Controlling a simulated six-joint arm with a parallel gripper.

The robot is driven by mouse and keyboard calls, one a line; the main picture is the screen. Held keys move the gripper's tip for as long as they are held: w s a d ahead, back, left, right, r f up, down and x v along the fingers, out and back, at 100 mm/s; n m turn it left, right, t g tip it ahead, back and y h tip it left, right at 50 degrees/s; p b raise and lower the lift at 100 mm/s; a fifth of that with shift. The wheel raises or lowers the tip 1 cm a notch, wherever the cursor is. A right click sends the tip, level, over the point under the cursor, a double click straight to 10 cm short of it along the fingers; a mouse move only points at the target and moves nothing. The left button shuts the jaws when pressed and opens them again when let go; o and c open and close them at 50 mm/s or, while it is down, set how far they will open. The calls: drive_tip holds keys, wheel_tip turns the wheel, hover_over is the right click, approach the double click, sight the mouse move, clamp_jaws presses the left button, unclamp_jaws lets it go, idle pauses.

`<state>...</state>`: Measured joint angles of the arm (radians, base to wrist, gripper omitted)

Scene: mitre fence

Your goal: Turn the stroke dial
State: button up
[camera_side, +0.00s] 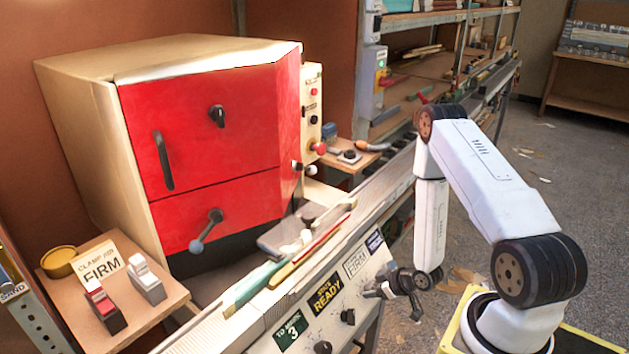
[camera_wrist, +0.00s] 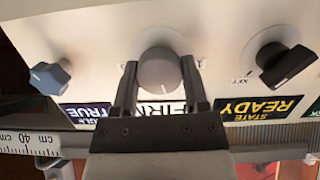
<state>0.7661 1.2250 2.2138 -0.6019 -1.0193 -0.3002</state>
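A round grey dial (camera_wrist: 160,70) stands out from the cream front panel, above an upside-down FIRM label in the wrist view. It carries a small pale mark, and faint markings sit beside it; no name for the dial is readable. My gripper (camera_wrist: 160,65) has one dark finger on each side of the dial, and both look pressed against its rim. In the side view my gripper (camera_side: 376,291) is at the right part of the panel (camera_side: 290,318); it hides the dial there.
Beside the dial are a blue-grey lobed knob (camera_wrist: 50,76) and a black key switch (camera_wrist: 282,62). A ruler strip (camera_wrist: 30,143) marked in cm runs along the panel edge. Tools (camera_side: 290,255) lie on the ledge above the panel. A red-fronted machine (camera_side: 215,140) stands behind.

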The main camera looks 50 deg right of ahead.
drive_tip(key=shift+m, duration=0.4)
clamp_jaws()
drive_tip(key=shift+m+y, duration=0.4)
drive_tip(key=shift+m, duration=0.7)
drive_tip(key=o, duration=1.2)
unclamp_jaws()
drive_tip(key=v, duration=0.7)
drive_tip(key=shift+s+r, duration=0.3)
drive_tip(key=shift+d, duration=0.1)
